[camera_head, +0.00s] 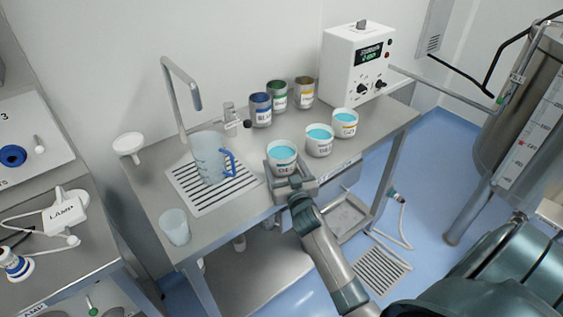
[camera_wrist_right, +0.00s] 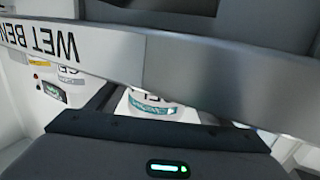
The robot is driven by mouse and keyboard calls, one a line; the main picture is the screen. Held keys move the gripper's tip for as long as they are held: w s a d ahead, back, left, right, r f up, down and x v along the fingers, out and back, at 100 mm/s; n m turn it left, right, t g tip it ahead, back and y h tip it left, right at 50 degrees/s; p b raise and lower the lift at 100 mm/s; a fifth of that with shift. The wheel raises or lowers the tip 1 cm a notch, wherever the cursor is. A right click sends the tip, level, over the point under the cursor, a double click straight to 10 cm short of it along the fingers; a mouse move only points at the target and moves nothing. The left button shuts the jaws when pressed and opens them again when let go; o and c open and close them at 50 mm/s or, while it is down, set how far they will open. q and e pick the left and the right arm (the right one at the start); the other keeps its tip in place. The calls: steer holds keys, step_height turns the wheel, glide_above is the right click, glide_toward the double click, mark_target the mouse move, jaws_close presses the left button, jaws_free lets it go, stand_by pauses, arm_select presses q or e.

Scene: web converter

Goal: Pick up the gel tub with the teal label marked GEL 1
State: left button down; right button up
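Three white tubs with teal contents stand in a row on the bench. The nearest tub (camera_head: 283,153) has my right gripper (camera_head: 284,174) at its front, low down, with a finger toward each side. In the right wrist view this tub (camera_wrist_right: 150,104) shows a teal band on its label between the fingers; the marking is only partly readable. The right gripper is open, and I cannot tell whether the fingers touch the tub. My left gripper is not in view.
The bench edge (camera_wrist_right: 200,62) marked WET BEN... crosses the wrist view. A blue-handled jug (camera_head: 208,160) stands on the drain grate to the left, under a tap. Several coloured cans (camera_head: 278,97) and a white instrument (camera_head: 355,65) stand behind. A cup (camera_head: 175,226) stands at front left.

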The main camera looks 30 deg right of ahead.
steer(key=shift+r, duration=0.15)
steer(key=shift+r, duration=0.55)
steer(key=r, duration=0.1)
steer(key=d+r+b, duration=0.1)
steer(key=r, duration=0.1)
steer(key=shift+s+r, duration=0.1)
steer(key=shift+s, duration=0.05)
steer(key=s+d+r+b, duration=0.1)
steer(key=d+r, duration=0.1)
steer(key=d, duration=0.1)
steer(key=s+d+r, duration=0.2)
steer(key=d, duration=0.1)
steer(key=s+d+r+b, duration=0.1)
steer(key=d+r, duration=0.1)
steer(key=d, duration=0.1)
steer(key=shift+s+d+r+b, duration=0.25)
steer(key=shift+s+d+b, duration=0.05)
